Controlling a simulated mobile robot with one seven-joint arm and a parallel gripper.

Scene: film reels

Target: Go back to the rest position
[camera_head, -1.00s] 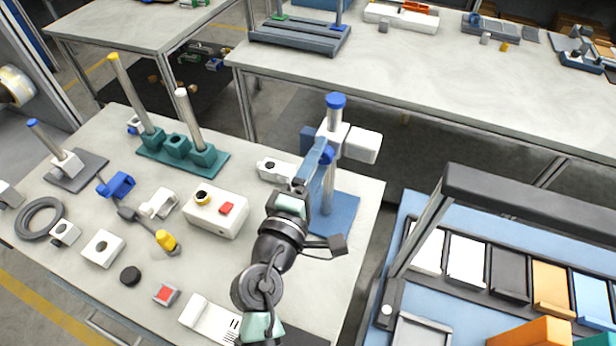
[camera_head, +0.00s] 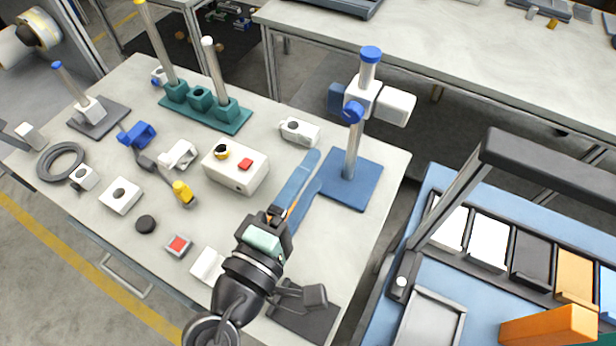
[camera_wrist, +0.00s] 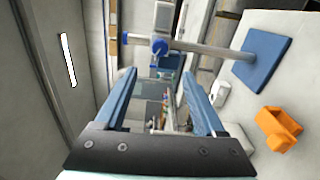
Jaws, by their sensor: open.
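My gripper (camera_head: 317,170) is over the workbench in the head view, left of a blue-based stand (camera_head: 350,180). Its two long blue fingers are apart, with nothing held between them. In the wrist view the fingers of my gripper (camera_wrist: 159,75) also stand apart and empty. The stand's post carries a white and blue clamp head (camera_head: 372,100) and a blue cap. In the wrist view the stand lies sideways, its blue base (camera_wrist: 263,60) at upper right, beyond the right finger.
The workbench (camera_head: 100,155) holds a white box with a red button (camera_head: 235,168), a green post rack (camera_head: 222,118), a dark ring (camera_head: 62,162) and several small parts. A blue-topped station (camera_head: 390,310) with a black frame stands at right. A second table (camera_head: 450,55) stands behind.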

